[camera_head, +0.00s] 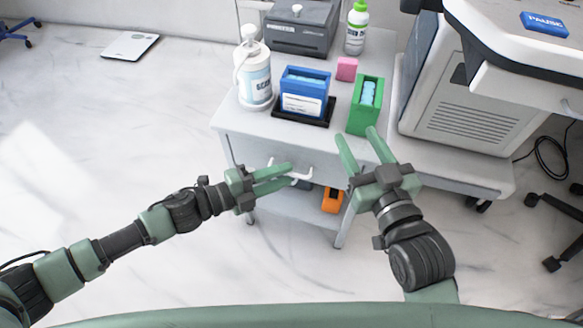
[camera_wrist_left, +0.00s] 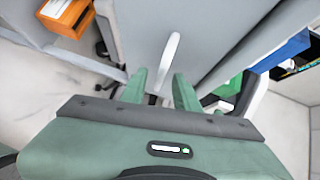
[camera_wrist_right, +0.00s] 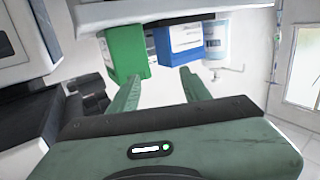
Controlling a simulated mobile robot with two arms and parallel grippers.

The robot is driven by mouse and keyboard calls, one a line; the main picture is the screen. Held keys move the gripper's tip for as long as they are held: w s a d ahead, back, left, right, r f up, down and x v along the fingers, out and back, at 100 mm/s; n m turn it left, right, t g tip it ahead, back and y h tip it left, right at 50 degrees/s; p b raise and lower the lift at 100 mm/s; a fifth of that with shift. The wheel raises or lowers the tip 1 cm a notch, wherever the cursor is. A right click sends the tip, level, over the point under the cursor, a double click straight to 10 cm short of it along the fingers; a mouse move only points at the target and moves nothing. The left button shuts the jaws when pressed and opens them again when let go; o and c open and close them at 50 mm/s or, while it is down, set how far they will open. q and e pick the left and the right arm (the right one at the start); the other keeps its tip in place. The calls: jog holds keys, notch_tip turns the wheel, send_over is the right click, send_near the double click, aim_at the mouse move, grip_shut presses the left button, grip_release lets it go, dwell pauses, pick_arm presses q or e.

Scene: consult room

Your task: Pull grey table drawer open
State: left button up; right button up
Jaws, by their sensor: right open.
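The grey table (camera_head: 225,118) stands in the middle of the head view, with a drawer front (camera_head: 323,172) on its near side. A white bar handle (camera_head: 303,176) sticks out from the drawer front; it also shows in the left wrist view (camera_wrist_left: 170,52). The drawer looks closed. My left gripper (camera_head: 292,173) is at the handle, its fingers apart with the handle between or just beyond their tips; contact cannot be told. My right gripper (camera_head: 356,133) is open and empty, near the table's front right edge, below the green box (camera_head: 359,118).
On the table stand a pump bottle (camera_head: 254,80), a blue box (camera_head: 304,83) on a black tray, a pink block (camera_head: 346,69) and a grey case (camera_head: 300,28). An orange box (camera_head: 332,200) is on the lower shelf. A white cabinet (camera_head: 470,100) stands right.

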pick_arm(q)
jog(key=shift+w+d, duration=0.2)
jog(key=shift+d, duration=0.2)
grip_shut()
dwell(1.3)
